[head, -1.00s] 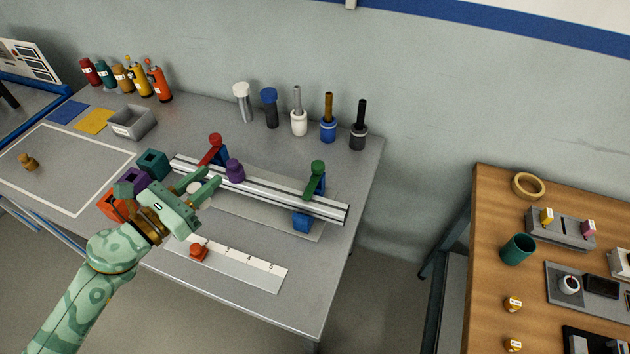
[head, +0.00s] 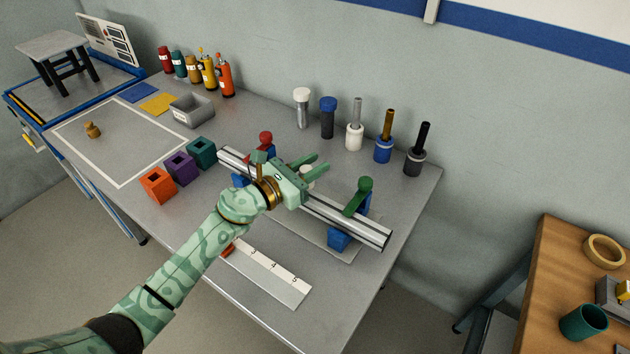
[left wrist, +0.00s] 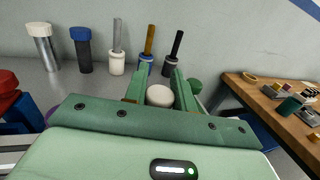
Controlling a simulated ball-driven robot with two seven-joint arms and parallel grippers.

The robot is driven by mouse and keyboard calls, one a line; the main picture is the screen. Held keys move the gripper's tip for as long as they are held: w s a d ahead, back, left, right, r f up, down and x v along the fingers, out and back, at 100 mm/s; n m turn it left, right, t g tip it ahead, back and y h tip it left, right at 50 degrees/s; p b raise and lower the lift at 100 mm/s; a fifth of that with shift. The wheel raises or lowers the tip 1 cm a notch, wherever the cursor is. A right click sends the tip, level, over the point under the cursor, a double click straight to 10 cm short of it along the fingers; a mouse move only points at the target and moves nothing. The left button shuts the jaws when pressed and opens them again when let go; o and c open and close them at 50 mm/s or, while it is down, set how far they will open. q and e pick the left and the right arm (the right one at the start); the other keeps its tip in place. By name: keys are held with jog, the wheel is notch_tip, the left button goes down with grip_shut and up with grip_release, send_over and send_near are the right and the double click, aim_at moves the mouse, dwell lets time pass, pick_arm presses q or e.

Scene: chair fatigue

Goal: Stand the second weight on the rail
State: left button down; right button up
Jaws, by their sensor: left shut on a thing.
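My left gripper (head: 317,168) is shut on a white round-topped weight (head: 307,172), which shows between the fingers in the left wrist view (left wrist: 160,96). The gripper is over the silver rail (head: 345,222), between the red-knobbed clamp (head: 266,139) and the green-handled clamp (head: 360,193). The weight's lower part is hidden, so I cannot tell whether it touches the rail. A bit of a purple weight (left wrist: 52,112) shows at the left in the left wrist view; my gripper hides it in the head view. My right gripper is not in view.
Orange (head: 158,185), purple (head: 181,168) and teal (head: 202,152) blocks stand left of the rail. A ruler strip (head: 285,284) lies in front. Several capped cylinders and handled tools, such as the white one (head: 355,137), stand behind. A grey bin (head: 192,109) is at back left.

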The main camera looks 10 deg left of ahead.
pick_arm(q)
jog(key=f, duration=0.1)
jog(key=f+b, duration=0.2)
jog(key=shift+w+d+f, duration=0.25)
jog(key=shift+f, duration=0.15)
jog(key=shift+r, duration=0.1)
jog(key=c, duration=1.1)
grip_release()
jog(key=shift+c, duration=0.2)
